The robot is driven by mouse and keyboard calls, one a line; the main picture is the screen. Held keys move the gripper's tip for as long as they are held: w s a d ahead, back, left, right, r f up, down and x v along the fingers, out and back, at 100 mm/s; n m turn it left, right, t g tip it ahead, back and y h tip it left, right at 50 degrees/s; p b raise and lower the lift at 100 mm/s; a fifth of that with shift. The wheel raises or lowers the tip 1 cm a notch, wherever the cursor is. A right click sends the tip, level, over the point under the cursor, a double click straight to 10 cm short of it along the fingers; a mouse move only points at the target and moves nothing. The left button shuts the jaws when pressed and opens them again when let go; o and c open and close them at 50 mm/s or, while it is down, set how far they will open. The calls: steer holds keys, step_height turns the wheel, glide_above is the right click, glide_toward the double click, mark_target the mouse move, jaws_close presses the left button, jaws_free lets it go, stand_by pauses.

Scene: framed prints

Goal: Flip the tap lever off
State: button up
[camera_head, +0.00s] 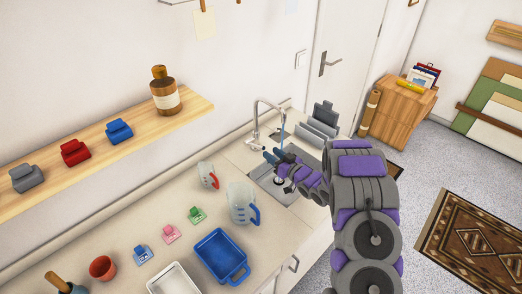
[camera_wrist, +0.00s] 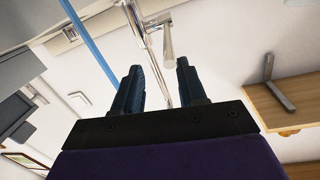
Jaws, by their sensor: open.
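The silver tap (camera_head: 257,118) rises at the back of the sink (camera_head: 266,178), with its curved spout over the basin. A blue stream of water (camera_head: 282,132) falls from the spout; it also crosses the upper left of the wrist view (camera_wrist: 92,42). My gripper (camera_head: 270,155) is over the sink, close to the tap's base. In the wrist view my gripper (camera_wrist: 159,67) is open, with nothing between its two dark blue fingers. The metal tap body (camera_wrist: 168,42) shows beyond the gap between the fingertips.
A measuring jug (camera_head: 241,203), a smaller red-handled jug (camera_head: 207,175) and a blue tub (camera_head: 220,256) stand on the counter left of the sink. A grey rack (camera_head: 320,122) stands behind the sink. A wooden shelf (camera_head: 190,113) runs along the wall at left.

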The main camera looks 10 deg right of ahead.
mark_target(259, 147)
steer(key=shift+y, duration=0.4)
steer(key=shift+s+a+b+x, duration=0.15)
steer(key=shift+b+x, duration=0.15)
steer(key=shift+x, duration=0.9)
steer(key=shift+a+b+x, duration=0.15)
steer(key=shift+b+x, duration=0.15)
steer(key=shift+x, duration=0.95)
steer(key=shift+s+a+b+x, duration=0.1)
steer(key=shift+b+x, duration=0.2)
steer(key=shift+x, duration=0.9)
steer(key=shift+f, duration=0.15)
steer(key=shift+c, duration=0.3)
jaws_close()
